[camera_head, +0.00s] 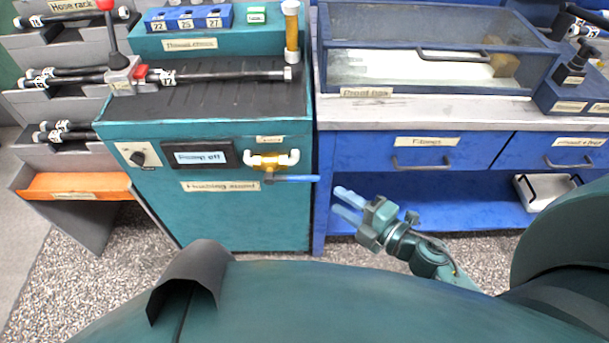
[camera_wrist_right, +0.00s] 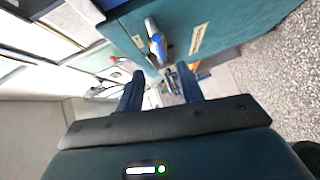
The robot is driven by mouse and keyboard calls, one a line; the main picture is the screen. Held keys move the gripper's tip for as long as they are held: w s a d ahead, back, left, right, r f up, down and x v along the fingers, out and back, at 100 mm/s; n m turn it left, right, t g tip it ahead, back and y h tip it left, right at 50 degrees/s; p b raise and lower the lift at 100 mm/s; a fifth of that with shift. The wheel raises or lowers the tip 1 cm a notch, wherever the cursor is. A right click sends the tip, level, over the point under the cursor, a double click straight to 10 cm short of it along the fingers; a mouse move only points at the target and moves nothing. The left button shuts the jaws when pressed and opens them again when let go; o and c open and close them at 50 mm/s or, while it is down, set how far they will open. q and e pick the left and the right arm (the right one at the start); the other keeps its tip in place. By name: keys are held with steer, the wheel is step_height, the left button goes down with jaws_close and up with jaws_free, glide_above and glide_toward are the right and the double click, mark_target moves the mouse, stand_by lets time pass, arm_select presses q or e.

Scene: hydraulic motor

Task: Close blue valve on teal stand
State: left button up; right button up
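The teal stand (camera_head: 230,220) is at centre-left in the head view. On its front is a brass valve with white pipe ends (camera_head: 268,161) and a blue lever handle (camera_head: 291,179), which lies level and points right past the stand's edge. In the right wrist view the blue handle (camera_wrist_right: 158,47) shows beyond the fingers against the teal stand (camera_wrist_right: 215,22). My right gripper (camera_head: 343,204) is a little right of and below the handle's tip, apart from it. Its two fingers (camera_wrist_right: 160,88) are spread with nothing visibly held. My left gripper is not in view.
The blue workbench (camera_head: 365,150) with drawers and a clear-topped box (camera_head: 430,50) stands to the right. A hose rack (camera_head: 60,100) with an orange tray (camera_head: 75,185) is on the left. A hose (camera_head: 220,76) lies on the stand. Gravel floor is open in front.

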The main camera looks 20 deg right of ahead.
mark_target(305, 176)
steer(key=x, duration=1.1)
steer(key=shift+w+a, duration=0.15)
steer(key=shift+w, duration=0.2)
jaws_close()
steer(key=shift+f, duration=0.1)
